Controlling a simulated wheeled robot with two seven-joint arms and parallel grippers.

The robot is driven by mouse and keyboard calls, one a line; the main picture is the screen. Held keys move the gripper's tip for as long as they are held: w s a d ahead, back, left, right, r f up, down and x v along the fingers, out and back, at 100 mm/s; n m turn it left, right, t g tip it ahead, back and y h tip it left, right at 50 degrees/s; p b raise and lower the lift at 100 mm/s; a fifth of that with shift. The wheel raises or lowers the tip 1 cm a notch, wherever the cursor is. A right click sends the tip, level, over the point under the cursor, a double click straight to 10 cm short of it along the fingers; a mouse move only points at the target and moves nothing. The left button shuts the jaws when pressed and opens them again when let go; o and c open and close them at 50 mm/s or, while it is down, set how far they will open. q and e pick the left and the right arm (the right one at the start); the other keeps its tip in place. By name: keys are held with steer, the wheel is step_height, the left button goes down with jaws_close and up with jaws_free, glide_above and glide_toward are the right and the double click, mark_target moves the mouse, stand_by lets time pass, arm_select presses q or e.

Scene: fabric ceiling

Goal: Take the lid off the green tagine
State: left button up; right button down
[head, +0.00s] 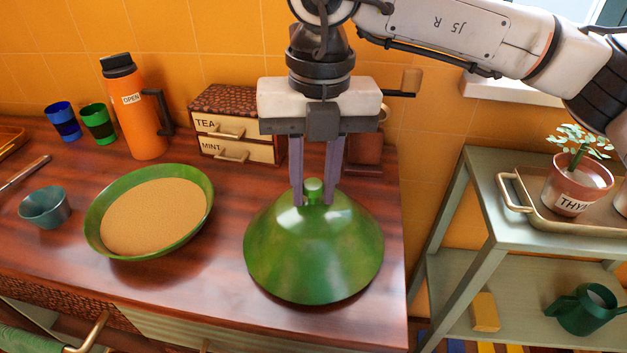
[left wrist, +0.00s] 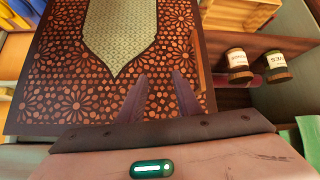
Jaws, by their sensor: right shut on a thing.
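The tagine's green conical lid (head: 312,255) is at the right end of the wooden counter, apart from its base. My right gripper (head: 314,195) points down and is shut on the lid's knob. I cannot tell whether the lid's rim touches the counter. The green tagine base (head: 97,228) stands uncovered to the left, filled with tan grain like couscous (head: 155,215). My left gripper (left wrist: 160,80) shows only in the left wrist view, its fingers apart and empty, above a patterned surface.
An orange flask (head: 140,115), blue and green cups and a drawer box marked TEA and MINT (head: 235,125) stand behind. A small teal bowl (head: 45,207) is left of the base. A shelf cart (head: 482,195) with a potted plant stands right, past the counter's edge.

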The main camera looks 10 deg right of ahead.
steer(key=shift+f, duration=0.3)
steer(key=c, duration=1.4)
jaws_free()
steer(key=shift+o, duration=0.5)
steer(key=o, duration=0.5)
steer(key=shift+r+p, duration=1.85)
steer(key=shift+r, duration=1.7)
steer(key=shift+s+f, duration=0.1)
